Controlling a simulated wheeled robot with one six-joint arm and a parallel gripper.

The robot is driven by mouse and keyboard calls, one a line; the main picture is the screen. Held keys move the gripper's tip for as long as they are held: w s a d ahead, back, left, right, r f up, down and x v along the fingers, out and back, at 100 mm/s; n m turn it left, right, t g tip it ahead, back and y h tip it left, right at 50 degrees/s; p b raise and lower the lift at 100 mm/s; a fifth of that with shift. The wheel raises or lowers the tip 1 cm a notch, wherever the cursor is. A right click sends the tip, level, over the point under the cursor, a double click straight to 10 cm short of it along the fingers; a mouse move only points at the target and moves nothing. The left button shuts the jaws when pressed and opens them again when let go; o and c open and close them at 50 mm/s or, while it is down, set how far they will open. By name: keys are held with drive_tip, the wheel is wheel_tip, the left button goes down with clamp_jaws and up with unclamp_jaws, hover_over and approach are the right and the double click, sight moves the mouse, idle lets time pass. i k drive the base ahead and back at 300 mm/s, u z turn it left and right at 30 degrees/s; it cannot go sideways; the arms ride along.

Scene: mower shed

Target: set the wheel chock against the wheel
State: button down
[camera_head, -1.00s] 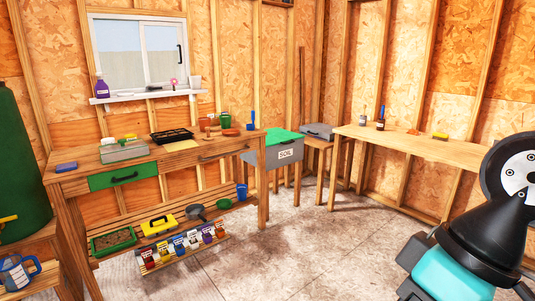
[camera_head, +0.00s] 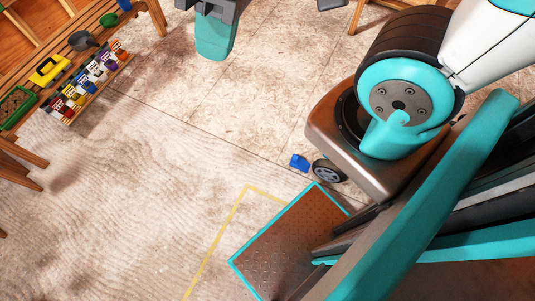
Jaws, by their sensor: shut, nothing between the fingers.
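The wheel chock (camera_head: 299,162) is a small blue block on the floor, right of the middle of the head view. It lies just left of a small black wheel (camera_head: 328,172) with a grey hub, at the corner of a brown metal body (camera_head: 384,183). The chock and wheel look very close. I cannot tell whether they touch. A grey and teal part, apparently also mine, shows at the top edge. I cannot make out my gripper's fingers anywhere.
A teal-edged tread plate (camera_head: 285,246) and slanted teal beams (camera_head: 420,205) fill the lower right. Yellow tape (camera_head: 222,232) marks the floor beside the plate. A slatted shelf with seed packets (camera_head: 88,84) and a yellow box (camera_head: 49,69) stands upper left. The middle floor is clear.

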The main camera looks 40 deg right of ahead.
sight(298, 162)
drive_tip(key=u, duration=1.25)
drive_tip(key=i, duration=1.35)
drive_tip(key=z, duration=3)
